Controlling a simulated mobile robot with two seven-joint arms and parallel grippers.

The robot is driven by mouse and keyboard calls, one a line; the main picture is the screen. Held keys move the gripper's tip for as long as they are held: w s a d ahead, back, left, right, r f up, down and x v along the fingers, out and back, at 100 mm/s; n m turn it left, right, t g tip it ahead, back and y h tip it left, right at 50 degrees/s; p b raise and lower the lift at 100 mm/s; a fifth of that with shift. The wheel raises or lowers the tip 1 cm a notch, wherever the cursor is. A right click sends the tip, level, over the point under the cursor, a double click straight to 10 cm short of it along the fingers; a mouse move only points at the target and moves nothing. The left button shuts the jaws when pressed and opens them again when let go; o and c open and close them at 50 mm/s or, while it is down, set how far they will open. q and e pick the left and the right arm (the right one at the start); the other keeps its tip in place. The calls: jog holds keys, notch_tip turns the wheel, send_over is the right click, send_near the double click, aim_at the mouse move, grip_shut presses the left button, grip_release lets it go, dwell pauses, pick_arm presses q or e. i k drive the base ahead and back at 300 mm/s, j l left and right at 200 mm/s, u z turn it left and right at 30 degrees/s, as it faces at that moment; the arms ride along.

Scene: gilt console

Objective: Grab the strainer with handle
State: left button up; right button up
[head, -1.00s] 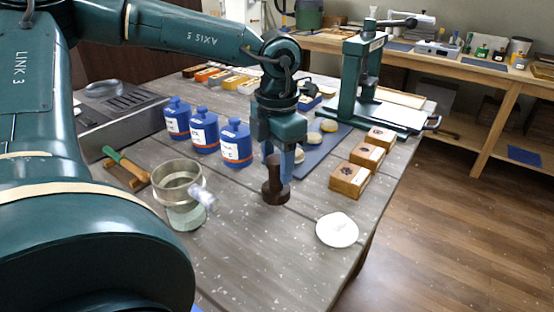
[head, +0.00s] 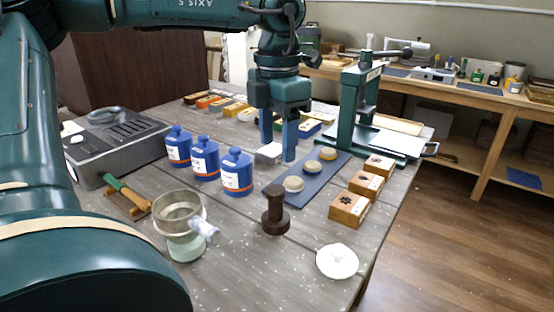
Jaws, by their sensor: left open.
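A round metal strainer (head: 178,213) sits at the front left of the table on a pale greenish base. A short whitish, translucent piece (head: 205,229) sticks out at its right side; I cannot tell whether this is its handle. My left gripper (head: 278,144) is open and empty. It points down above the table, well behind and to the right of the strainer, with a small light box (head: 270,153) behind its fingers. My right gripper is not in view.
A dark brown stamp (head: 275,212) stands upright right of the strainer. Three blue bottles (head: 237,172) stand behind it. A white knobbed lid-like disc (head: 337,262), wooden boxes (head: 349,209) and a green press (head: 352,105) are to the right. A green-handled tool (head: 127,194) lies left.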

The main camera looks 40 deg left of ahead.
aim_at(178, 212)
jog(key=k+l, duration=0.2)
jog(key=l, duration=0.2)
jog(key=k+l, duration=0.2)
jog(key=l, duration=0.2)
jog(key=k+l, duration=0.2)
jog(key=l, duration=0.2)
